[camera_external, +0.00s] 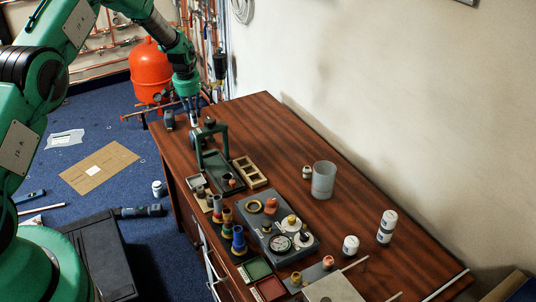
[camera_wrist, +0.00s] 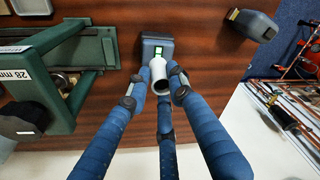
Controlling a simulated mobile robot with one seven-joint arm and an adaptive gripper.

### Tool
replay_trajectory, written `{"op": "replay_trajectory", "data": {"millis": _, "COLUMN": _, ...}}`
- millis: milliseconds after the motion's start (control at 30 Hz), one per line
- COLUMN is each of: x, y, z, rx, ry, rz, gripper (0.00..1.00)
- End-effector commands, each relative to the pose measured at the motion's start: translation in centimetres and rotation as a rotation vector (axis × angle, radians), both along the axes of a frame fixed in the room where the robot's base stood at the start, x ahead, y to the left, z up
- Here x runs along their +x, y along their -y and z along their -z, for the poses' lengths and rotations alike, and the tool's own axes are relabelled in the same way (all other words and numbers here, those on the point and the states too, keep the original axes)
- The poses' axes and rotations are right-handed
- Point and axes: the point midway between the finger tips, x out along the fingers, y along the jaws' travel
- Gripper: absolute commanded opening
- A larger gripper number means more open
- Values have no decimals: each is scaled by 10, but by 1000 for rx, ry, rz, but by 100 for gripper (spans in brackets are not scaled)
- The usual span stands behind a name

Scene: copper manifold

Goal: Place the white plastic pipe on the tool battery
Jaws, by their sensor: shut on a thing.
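The white plastic pipe (camera_wrist: 159,72) is a short tube with its open end toward the wrist camera. My gripper (camera_wrist: 158,84) has blue fingers closed around it. In the external view my gripper (camera_external: 190,103) is low over the far end of the table, with the pipe (camera_external: 194,121) just below its fingers. A dark grey block with a green-lit label, which looks like the tool battery (camera_wrist: 149,40), lies directly behind the pipe in the wrist view. The pipe overlaps its lower part. I cannot tell whether they touch.
A green frame marked 28 mm (camera_wrist: 70,118) stands close to the left in the wrist view. Another dark block (camera_wrist: 252,24) sits near the table edge. Copper pipework stands beyond.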

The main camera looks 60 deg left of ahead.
Motion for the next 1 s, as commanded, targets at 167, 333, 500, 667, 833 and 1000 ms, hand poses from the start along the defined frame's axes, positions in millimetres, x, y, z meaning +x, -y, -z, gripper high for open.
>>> {"op": "replay_trajectory", "data": {"millis": 167, "x": 4, "y": -4, "z": 1, "rx": -1, "ry": -1, "rz": 0, "gripper": 5}}
{"op": "replay_trajectory", "data": {"millis": 333, "x": 4, "y": -4, "z": 1, "rx": -1, "ry": -1, "rz": 0, "gripper": 5}}
{"op": "replay_trajectory", "data": {"millis": 500, "x": 4, "y": -4, "z": 2, "rx": -1, "ry": -1, "rz": 0, "gripper": 5}}
{"op": "replay_trajectory", "data": {"millis": 667, "x": 4, "y": -4, "z": 13, "rx": -1, "ry": -1, "rz": 0, "gripper": 5}}
{"op": "replay_trajectory", "data": {"millis": 833, "x": 3, "y": -4, "z": 30, "rx": -1, "ry": -1, "rz": 0, "gripper": 5}}
{"op": "replay_trajectory", "data": {"millis": 1000, "x": 4, "y": -4, "z": 36, "rx": -1, "ry": -1, "rz": 0, "gripper": 5}}
